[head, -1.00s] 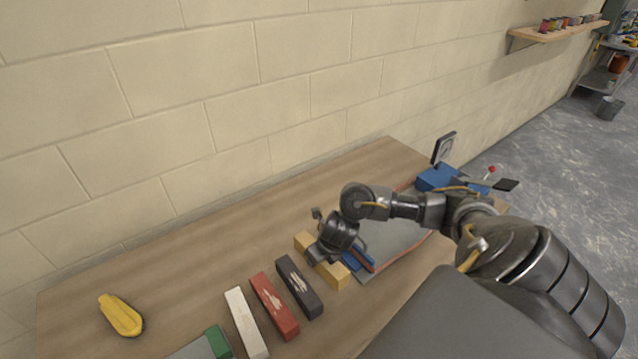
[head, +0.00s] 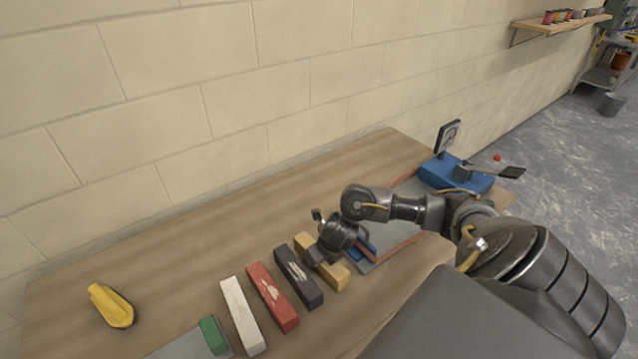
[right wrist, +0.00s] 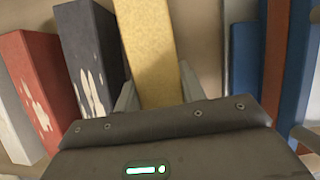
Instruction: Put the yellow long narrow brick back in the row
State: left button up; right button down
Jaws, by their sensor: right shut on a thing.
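The yellow long narrow brick (head: 337,277) is at the right end of the row in the head view, beside the black brick (head: 298,278) and roughly parallel to it. My right gripper (head: 320,260) is shut on it across its width; the arm hides its middle. In the right wrist view the yellow brick (right wrist: 148,45) stands between the two fingers, with a narrow gap to the black brick (right wrist: 92,50). I cannot tell whether it touches the table. The row continues left with a red brick (head: 272,297) and a white brick (head: 242,315). My left gripper is not in view.
A green brick (head: 213,335) lies left of the row. Blue pieces (right wrist: 243,70) are close on the brick's right. A grey mat (head: 408,236) and a blue scale (head: 455,175) are further right. A yellow tool (head: 111,306) lies far left. The table behind the row is clear.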

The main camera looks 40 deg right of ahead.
jog(key=shift+f+b, duration=0.4)
jog(key=shift+b, duration=0.05)
jog(key=c, duration=0.8)
grip_release()
jog(key=shift+o, duration=0.2)
jog(key=p+v, duration=0.3)
jog(key=v, duration=0.7)
jog(key=shift+r, duration=0.1)
jog(key=shift+s+r, duration=0.25)
jog(key=shift+r, duration=0.05)
jog(key=shift+f, duration=0.1)
